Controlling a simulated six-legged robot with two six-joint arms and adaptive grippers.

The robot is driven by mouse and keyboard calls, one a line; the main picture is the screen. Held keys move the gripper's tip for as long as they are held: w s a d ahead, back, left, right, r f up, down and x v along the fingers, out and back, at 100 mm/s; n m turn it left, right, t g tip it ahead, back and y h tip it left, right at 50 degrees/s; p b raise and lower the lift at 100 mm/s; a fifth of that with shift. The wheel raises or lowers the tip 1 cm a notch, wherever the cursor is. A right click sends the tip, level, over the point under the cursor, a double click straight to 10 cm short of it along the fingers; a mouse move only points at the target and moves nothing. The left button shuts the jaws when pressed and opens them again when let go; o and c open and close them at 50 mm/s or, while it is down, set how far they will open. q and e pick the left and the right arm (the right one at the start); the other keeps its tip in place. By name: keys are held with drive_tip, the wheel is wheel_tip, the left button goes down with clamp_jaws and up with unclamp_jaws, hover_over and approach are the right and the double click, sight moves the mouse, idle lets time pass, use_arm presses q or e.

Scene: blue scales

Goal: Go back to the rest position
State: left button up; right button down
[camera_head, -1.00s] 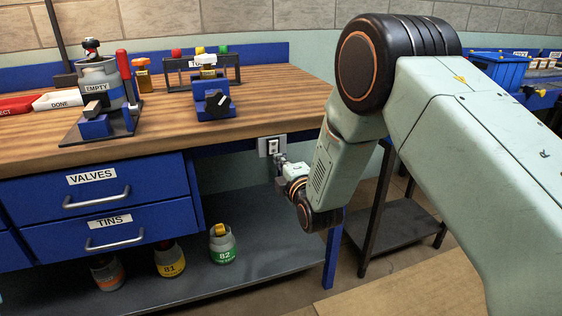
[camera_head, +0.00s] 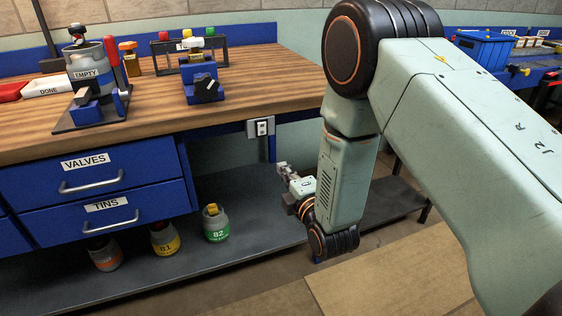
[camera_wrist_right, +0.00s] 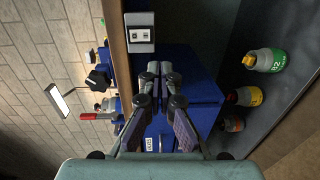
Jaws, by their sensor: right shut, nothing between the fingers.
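My right arm comes in from the right in the head view and bends down beside the bench. My right gripper (camera_head: 284,170) is near the bench's right front edge, below a small switch plate (camera_head: 260,127), and touches nothing that I can see. In the right wrist view, the right gripper (camera_wrist_right: 160,70) has its fingertips together and holds nothing. The switch plate also shows in the right wrist view (camera_wrist_right: 140,33), apart from the fingers. My left gripper is in neither view.
The wooden bench (camera_head: 150,113) carries a tin in a stand (camera_head: 88,75), a blue fixture (camera_head: 203,82) and a rack (camera_head: 215,43). Drawers (camera_head: 100,180) are shut. Several tins, including a green-labelled one (camera_head: 215,223), stand on the lower shelf (camera_head: 180,263).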

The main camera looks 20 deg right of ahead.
drive_tip(key=shift+f, duration=0.15)
drive_tip(key=shift+s, duration=0.1)
drive_tip(key=s+f+m+g, duration=0.9)
drive_tip(key=s+f+m, duration=0.4)
drive_tip(key=s+f, duration=0.25)
drive_tip(key=s+f+m+g+p, duration=0.1)
drive_tip(key=s+g, duration=0.3)
drive_tip(key=s, duration=0.8)
drive_tip(key=s+f+m+g+p, duration=0.1)
drive_tip(key=s+f+m+g, duration=0.3)
drive_tip(key=s, duration=0.8)
drive_tip(key=shift+s+m, duration=0.3)
